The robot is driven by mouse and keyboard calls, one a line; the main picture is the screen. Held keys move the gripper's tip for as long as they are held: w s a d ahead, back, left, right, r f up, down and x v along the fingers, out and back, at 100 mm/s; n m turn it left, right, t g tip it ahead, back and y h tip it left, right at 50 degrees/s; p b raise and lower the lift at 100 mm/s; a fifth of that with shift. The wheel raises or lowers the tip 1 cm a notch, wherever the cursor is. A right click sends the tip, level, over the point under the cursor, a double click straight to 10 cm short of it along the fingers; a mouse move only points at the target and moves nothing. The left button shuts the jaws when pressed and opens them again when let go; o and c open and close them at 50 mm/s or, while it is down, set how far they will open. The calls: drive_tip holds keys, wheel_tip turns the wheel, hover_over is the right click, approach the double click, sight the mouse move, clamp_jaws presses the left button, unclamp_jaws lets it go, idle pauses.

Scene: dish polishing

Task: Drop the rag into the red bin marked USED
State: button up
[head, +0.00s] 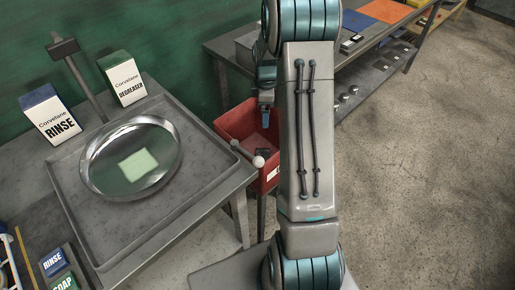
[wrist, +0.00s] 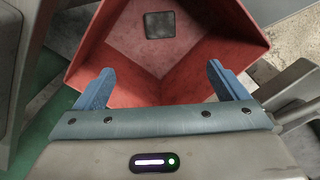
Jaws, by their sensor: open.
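The red bin (head: 232,124) stands between the polishing table and the back bench, and part of a white label shows on its front. My arm hides its right side. My gripper (head: 265,117) points down over the bin's opening. In the wrist view my gripper (wrist: 160,68) has its blue fingers wide apart with nothing between them. Below it is the red bin's inside (wrist: 125,50). A small dark grey square (wrist: 159,25) lies on the bin's floor; it may be the rag, but I cannot tell for sure.
A round metal dish (head: 95,180) sits in a grey tray (head: 175,222), with a pale green square (head: 138,164) in it. RINSE (head: 52,118) and DEGREASER (head: 122,80) boxes stand behind. A bench (head: 350,75) runs along the back. Floor at right is clear.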

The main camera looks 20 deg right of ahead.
wheel_tip(320, 180, up, 14)
drive_tip(key=b, duration=0.1)
drive_tip(key=shift+f, duration=0.2)
idle(0.3)
drive_tip(key=s+a+m+t, duration=0.1)
drive_tip(key=s+a+m, duration=0.5)
drive_tip(key=s, duration=0.7)
drive_tip(key=s+a+r+m+t, duration=0.1)
drive_tip(key=s+a+m+t, duration=0.1)
drive_tip(key=s+a+m, duration=0.5)
drive_tip(key=s+a, duration=0.3)
drive_tip(key=s, duration=0.2)
drive_tip(key=shift+s+r, duration=0.3)
drive_tip(key=shift+s, duration=0.05)
idle(0.6)
